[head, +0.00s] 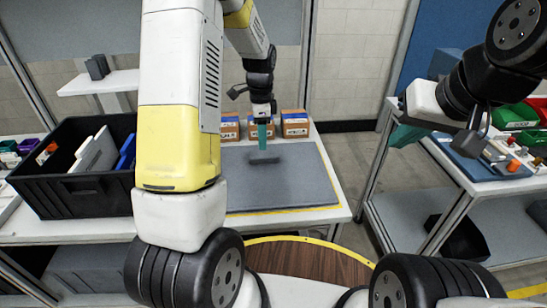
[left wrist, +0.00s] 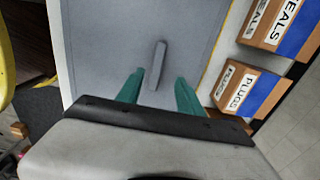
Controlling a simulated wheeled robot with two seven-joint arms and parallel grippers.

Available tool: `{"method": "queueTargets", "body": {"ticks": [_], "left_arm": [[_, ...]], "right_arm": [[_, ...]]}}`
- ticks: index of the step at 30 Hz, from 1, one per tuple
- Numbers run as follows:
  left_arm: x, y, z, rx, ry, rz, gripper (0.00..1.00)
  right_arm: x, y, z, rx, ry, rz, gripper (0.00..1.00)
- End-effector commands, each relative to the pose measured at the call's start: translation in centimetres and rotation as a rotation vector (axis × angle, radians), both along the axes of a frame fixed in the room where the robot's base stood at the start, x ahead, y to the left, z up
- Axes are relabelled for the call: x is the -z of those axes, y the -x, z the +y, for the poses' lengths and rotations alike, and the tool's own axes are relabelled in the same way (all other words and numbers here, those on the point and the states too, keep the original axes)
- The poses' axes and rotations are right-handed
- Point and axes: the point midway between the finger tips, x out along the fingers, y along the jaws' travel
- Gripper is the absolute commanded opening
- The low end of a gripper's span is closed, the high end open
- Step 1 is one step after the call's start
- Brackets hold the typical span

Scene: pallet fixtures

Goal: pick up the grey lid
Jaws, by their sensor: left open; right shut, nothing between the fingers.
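The grey lid (head: 290,190) looks like the large flat grey panel lying on the table, with a short raised grey bar (head: 265,158) near its middle like a handle. In the left wrist view the panel (left wrist: 105,55) fills the middle, and the bar (left wrist: 158,58) lies ahead of the gap between the fingers. My left gripper (head: 263,146) points down over the bar, its teal fingers open; contact cannot be told. The left wrist view shows the fingers (left wrist: 160,77) apart and empty. My right gripper (head: 401,136) is shut and empty beside the right-hand table. My left arm hides the panel's left part.
A black crate (head: 70,199) with white and blue items stands left on the table. Several cardboard boxes (head: 294,123) line the back edge; two, marked SEALS (left wrist: 282,25) and PLUGS (left wrist: 240,90), show right in the wrist view. A right-hand table (head: 450,172) holds coloured bins (head: 515,117).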

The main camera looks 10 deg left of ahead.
Motion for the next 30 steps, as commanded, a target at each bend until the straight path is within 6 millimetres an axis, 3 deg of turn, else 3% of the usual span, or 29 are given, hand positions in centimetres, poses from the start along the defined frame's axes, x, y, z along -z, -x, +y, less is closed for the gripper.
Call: {"method": "queueTargets", "body": {"ticks": [13, 23, 30], "left_arm": [[5.9, 0.4, -0.6, -0.004, 0.000, 0.002, 0.44], [6.6, 0.4, -0.6, -0.004, 0.001, -0.001, 0.44], [6.5, 0.4, -0.7, -0.004, 0.001, -0.001, 0.00]], "right_arm": [[0.0, 0.0, 0.0, 0.000, 0.000, 0.000, 0.00], [0.0, 0.0, 0.0, 0.000, 0.000, 0.000, 0.00], [0.0, 0.0, 0.0, 0.000, 0.000, 0.000, 0.00]]}}
